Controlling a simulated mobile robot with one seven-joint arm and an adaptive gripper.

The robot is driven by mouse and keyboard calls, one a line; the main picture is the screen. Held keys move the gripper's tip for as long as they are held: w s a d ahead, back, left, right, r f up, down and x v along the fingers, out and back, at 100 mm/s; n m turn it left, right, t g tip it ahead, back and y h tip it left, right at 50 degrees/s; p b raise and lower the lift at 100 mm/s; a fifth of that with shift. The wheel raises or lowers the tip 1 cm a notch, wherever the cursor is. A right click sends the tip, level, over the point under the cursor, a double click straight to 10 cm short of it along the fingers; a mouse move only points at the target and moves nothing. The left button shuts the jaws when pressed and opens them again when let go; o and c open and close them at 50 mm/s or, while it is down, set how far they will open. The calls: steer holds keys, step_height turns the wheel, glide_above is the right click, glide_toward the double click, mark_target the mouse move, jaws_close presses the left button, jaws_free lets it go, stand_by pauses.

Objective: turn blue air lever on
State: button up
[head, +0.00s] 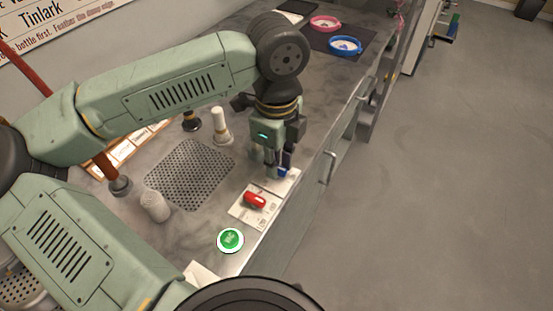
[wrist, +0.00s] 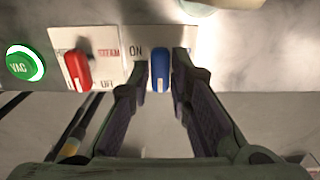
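The blue air lever (wrist: 160,72) stands on a white plate (wrist: 203,42) with the word "ON" at its left. In the wrist view it sits between my two fingers. My gripper (wrist: 159,78) is open around it, with a finger on each side; the left fingertip is very close to the lever, and I cannot tell whether it touches. In the head view, my gripper (head: 278,168) points down at the counter's front edge, and only a small part of the blue lever (head: 283,173) shows beside the fingers.
A red lever (head: 255,200) on its own white plate and a green round VAC button (head: 230,239) sit along the same edge. A perforated grate (head: 190,173), a white bottle (head: 221,127) and a pale cylinder (head: 155,205) are behind. Pink (head: 325,23) and blue (head: 345,45) rings lie farther along.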

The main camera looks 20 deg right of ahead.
jaws_close()
steer(key=shift+f+m+b, duration=0.15)
steer(key=shift+m+b, duration=0.15)
steer(key=shift+b, duration=0.25)
steer(key=shift+f+m+b, duration=0.1)
steer(key=shift+m+b, duration=0.4)
steer(key=shift+b, duration=0.3)
steer(key=m+b, duration=0.2)
steer(key=b, duration=0.1)
steer(key=shift+m, duration=0.3)
steer(key=m+b, duration=0.3)
steer(key=shift+m, duration=0.3)
steer(key=m+b, duration=0.2)
steer(key=m, duration=0.3)
steer(key=shift+r, duration=0.2)
steer(key=m+b, duration=0.1)
steer(key=m, duration=0.4)
steer(key=shift+r, duration=0.1)
